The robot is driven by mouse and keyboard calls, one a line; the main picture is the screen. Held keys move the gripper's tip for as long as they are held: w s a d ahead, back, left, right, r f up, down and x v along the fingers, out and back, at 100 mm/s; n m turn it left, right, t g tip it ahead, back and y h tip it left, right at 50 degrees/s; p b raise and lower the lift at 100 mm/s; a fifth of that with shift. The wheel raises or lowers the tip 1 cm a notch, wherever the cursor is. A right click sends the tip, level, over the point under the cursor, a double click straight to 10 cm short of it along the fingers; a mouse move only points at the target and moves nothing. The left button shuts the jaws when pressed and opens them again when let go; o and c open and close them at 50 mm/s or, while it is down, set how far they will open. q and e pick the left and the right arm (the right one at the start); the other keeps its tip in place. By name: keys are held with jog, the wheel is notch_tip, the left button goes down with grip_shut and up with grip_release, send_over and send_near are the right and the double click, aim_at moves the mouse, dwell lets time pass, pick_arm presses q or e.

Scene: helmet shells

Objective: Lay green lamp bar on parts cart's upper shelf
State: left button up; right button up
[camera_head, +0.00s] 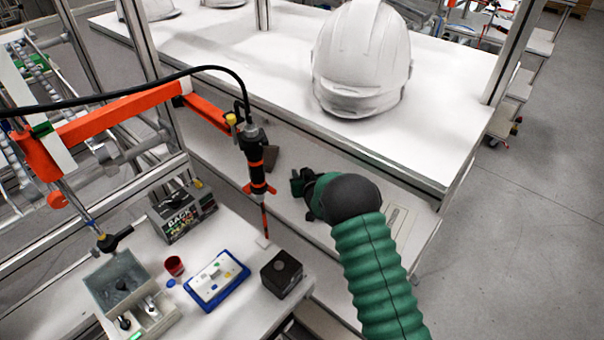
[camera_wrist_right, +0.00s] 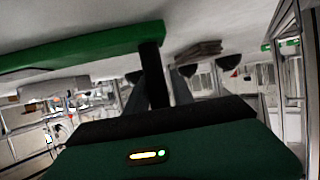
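A green bar, likely the lamp bar (camera_wrist_right: 80,48), crosses the upper left of the right wrist view, and its right end is by a black finger of my right gripper (camera_wrist_right: 152,75). Whether the finger grips the bar or only overlaps it is not clear. In the head view my right gripper (camera_head: 298,182) is over the lower level of the white rack, just in front of its upper shelf (camera_head: 440,130); no bar can be made out there. This rack may be the parts cart; I cannot be sure. My left gripper is out of view.
A white helmet (camera_head: 362,62) stands on the upper shelf, with bare surface around it. An orange tool arm (camera_head: 120,115) carries a hanging black screwdriver (camera_head: 255,160) left of my gripper. A blue tray (camera_head: 217,280) and a black box (camera_head: 281,272) lie on the front bench.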

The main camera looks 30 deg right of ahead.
jog(key=shift+o, duration=1.1)
jog(key=shift+s+d+r, duration=0.1)
jog(key=shift+s+d, duration=0.05)
jog(key=shift+d, duration=0.05)
jog(key=shift+d+r, duration=0.1)
jog(key=shift+s, duration=0.4)
jog(key=b+v, duration=0.2)
jog(key=v, duration=0.9)
jog(key=shift+a, duration=0.2)
jog(key=shift+d, duration=0.1)
jog(key=shift+s, duration=0.1)
